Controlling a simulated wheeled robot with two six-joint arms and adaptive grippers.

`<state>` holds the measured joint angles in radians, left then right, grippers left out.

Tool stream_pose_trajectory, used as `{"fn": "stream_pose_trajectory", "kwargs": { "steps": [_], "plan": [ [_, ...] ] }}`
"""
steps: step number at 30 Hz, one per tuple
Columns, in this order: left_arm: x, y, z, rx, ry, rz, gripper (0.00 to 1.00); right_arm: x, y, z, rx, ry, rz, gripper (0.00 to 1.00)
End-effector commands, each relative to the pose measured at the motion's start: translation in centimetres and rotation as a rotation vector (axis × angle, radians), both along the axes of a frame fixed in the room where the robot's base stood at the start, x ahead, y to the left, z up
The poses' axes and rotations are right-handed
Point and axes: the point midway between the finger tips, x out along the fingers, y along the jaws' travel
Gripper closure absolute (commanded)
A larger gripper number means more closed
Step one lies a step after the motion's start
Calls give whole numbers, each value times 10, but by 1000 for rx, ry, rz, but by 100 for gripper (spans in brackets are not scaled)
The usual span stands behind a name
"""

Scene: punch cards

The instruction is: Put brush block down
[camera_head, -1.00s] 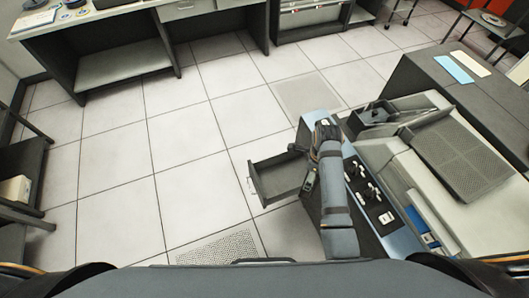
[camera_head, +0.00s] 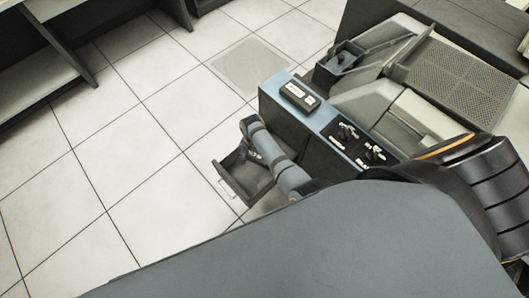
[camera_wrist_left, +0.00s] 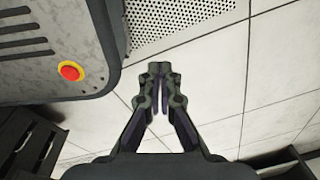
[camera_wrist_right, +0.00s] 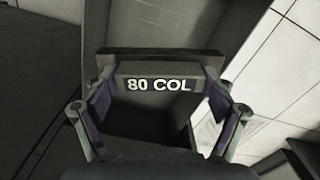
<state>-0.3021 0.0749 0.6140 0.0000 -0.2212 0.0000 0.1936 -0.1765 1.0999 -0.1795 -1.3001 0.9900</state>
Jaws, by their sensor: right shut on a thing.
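The brush block (camera_wrist_right: 160,84), a dark piece marked 80 COL, spans the fingers of my right gripper (camera_wrist_right: 160,92) in the right wrist view. The jaws are shut on it at both ends. In the head view my right arm reaches to an open grey drawer (camera_head: 228,182), and its wrist hides the fingers and the block. The drawer's dark wall (camera_wrist_right: 155,58) shows behind the block; I cannot tell whether the block touches the drawer floor. My left gripper (camera_wrist_left: 158,70) is empty, its fingertips almost together above the floor, seen only in the left wrist view.
A dark block with a white label (camera_head: 299,96) lies on the machine's blue panel (camera_head: 330,118). Switches (camera_head: 347,131) stand beside it. The grey machine (camera_head: 460,75) fills the right. The tiled floor (camera_head: 130,130) left of the drawer is clear.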

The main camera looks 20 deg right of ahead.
Motion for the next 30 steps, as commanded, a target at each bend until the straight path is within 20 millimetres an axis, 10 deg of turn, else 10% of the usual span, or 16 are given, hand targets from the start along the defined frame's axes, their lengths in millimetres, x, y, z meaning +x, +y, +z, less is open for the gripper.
{"fn": "stream_pose_trajectory", "kwargs": {
  "steps": [8,27,30],
  "plan": [
    [17,3,-11,3,-27,-3,100,0,3,-21,1,-2,81,57],
    [4,5,-104,6,-4,-2,100,-1,3,-104,2,0,77,57],
    [34,5,-105,7,-25,-2,100,-1,3,-115,1,-2,77,57]
  ]
}}
